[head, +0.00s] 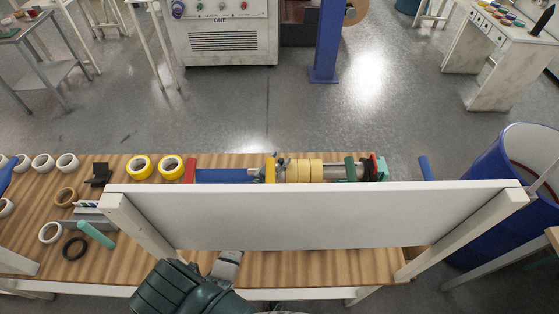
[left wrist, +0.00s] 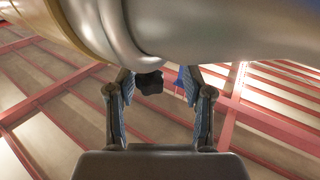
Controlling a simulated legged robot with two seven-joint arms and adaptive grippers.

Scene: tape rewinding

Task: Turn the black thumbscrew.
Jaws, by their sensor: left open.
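The black thumbscrew (left wrist: 149,83) shows in the left wrist view as a small lobed knob below a large smooth metal cylinder (left wrist: 210,30). My left gripper (left wrist: 157,78) is open, with its two blue-padded fingers on either side of the thumbscrew. The left finger is close to the knob; I cannot tell whether it touches. A wider gap shows at the right finger. In the head view my left arm reaches under the white board, which hides most of the gripper. I cannot make out the thumbscrew there. My right gripper is not in view.
The white board (head: 320,217) stands across the wooden table's front. Behind it is the rewinding machine with yellow tape rolls (head: 304,170). Yellow-and-white rolls (head: 139,167), white rolls (head: 67,162) and a black ring (head: 75,248) lie at left. A blue barrel (head: 490,215) stands at right.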

